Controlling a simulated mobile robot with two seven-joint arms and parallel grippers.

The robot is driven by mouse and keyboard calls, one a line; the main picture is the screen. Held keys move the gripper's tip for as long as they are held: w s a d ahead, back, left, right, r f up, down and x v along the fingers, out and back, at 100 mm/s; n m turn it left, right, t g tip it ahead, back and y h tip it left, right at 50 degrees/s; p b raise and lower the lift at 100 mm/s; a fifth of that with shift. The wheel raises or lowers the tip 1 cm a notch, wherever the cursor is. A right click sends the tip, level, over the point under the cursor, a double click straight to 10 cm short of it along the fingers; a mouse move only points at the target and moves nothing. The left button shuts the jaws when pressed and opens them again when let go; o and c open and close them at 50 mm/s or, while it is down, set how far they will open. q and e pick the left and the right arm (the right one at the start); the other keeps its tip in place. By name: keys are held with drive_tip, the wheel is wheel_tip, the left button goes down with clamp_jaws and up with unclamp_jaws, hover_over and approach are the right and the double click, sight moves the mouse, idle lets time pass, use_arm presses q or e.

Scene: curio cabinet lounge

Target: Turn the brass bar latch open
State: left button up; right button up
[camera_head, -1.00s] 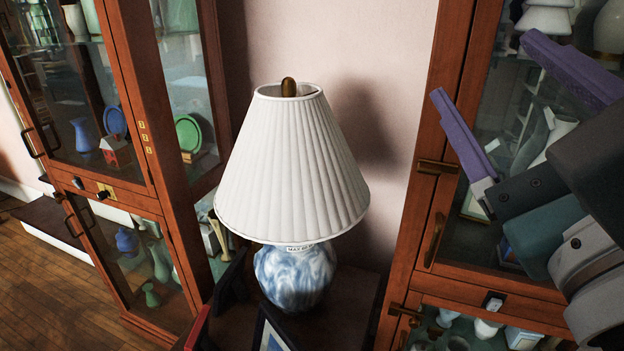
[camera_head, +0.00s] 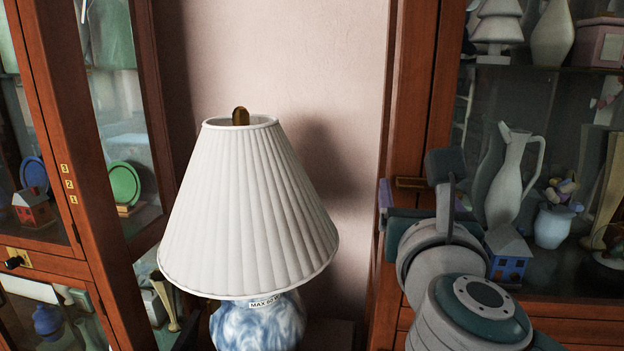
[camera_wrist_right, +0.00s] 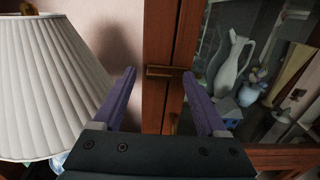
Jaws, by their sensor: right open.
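The brass bar latch (camera_head: 410,183) lies horizontally on the wooden front of the right-hand cabinet, at the seam between frame and door. It also shows in the right wrist view (camera_wrist_right: 165,71), between and beyond the two purple fingertips. My right gripper (camera_wrist_right: 158,74) is open and empty, with one finger on each side of the latch in that view. I see no clear contact. In the head view my right wrist hides most of the gripper and the area below the latch. My left gripper is not in view.
A lamp with a white pleated shade (camera_head: 248,215) stands close left of my right gripper. The right cabinet's glass holds a grey pitcher (camera_head: 515,175) and other ornaments behind it. A brass door handle (camera_wrist_right: 174,123) sits below the latch. Another glass cabinet (camera_head: 95,150) stands at left.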

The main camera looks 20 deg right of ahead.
drive_tip(key=shift+w+d, duration=0.2)
drive_tip(key=shift+w, duration=0.2)
drive_tip(key=shift+c, duration=0.3)
clamp_jaws()
